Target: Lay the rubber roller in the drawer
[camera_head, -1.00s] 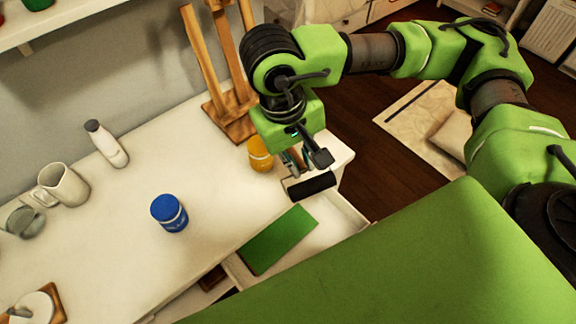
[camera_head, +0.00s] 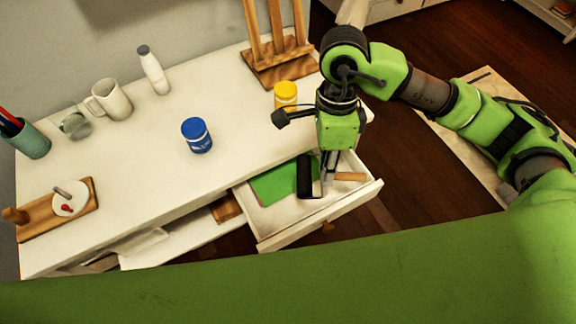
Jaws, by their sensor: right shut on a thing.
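The rubber roller has a black cylinder (camera_head: 304,176), a thin metal frame and a wooden handle (camera_head: 350,177). My right gripper (camera_head: 327,183) points down and is shut on the roller, between cylinder and handle. Its fingertips partly hide the frame. The roller is over or inside the open drawer (camera_head: 348,204), near its right half. I cannot tell whether it touches the drawer floor. A green sheet (camera_head: 270,187) lies in the drawer, left of the roller. My left gripper is not in view.
On the white desk (camera_head: 150,170) stand a blue jar (camera_head: 196,135), a yellow jar (camera_head: 286,94), a wooden easel (camera_head: 278,62), a mug (camera_head: 108,99) and a bottle (camera_head: 153,70). A second open compartment (camera_head: 180,235) is left of the drawer. The drawer's front left is bare.

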